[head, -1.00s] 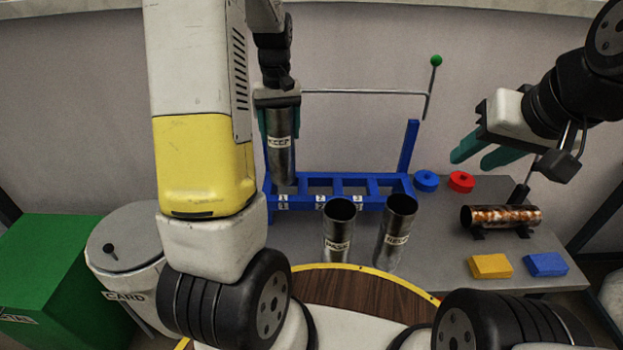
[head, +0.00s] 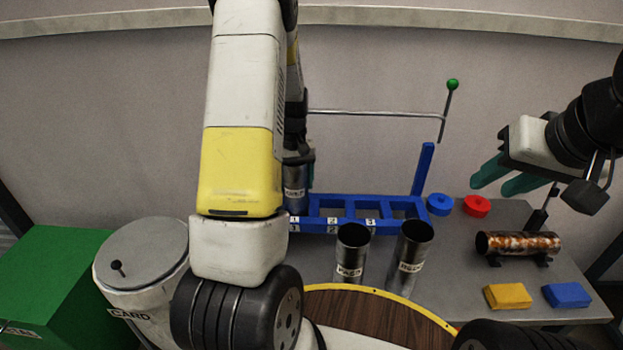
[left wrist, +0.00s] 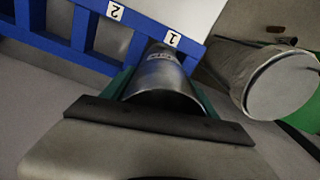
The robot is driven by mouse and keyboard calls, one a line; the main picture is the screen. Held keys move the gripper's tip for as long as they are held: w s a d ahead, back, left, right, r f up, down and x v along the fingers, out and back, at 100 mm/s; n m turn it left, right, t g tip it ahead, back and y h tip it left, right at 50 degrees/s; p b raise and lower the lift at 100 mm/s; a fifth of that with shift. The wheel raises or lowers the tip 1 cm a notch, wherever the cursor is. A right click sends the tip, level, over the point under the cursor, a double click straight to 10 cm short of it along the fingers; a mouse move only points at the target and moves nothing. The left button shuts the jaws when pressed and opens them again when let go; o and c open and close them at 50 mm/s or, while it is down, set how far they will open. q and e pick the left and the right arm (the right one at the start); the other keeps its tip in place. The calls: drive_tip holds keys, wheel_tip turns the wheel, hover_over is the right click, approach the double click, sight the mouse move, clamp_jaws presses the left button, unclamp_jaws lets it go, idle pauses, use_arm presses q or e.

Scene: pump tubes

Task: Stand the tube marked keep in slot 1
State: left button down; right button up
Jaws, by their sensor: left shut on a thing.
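The held tube (head: 295,190) is a metal cylinder with a small white label, probably "KEEP", though it is hard to read now. My left gripper (head: 298,170) is shut on its upper part and holds it upright at the left end of the blue rack (head: 410,207). The tube's lower end is at slot 1, behind the label 1 (head: 294,220); whether it rests there is hidden. In the left wrist view the tube (left wrist: 165,75) sits between the teal fingers beside label 1 (left wrist: 172,38). My right gripper (head: 490,186) is open and empty at the right.
Two open metal tubes, one (head: 351,250) and another (head: 409,257), stand before the rack. A copper-coloured cylinder (head: 518,244), blue ring (head: 439,204), red ring (head: 476,206), yellow block (head: 507,296) and blue block (head: 567,295) are at right. A lidded bin (head: 143,262) stands left.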

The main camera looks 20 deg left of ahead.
use_arm(q)
drive_tip(key=shift+f, duration=2.2)
drive_tip(key=shift+c, duration=1.2)
unclamp_jaws()
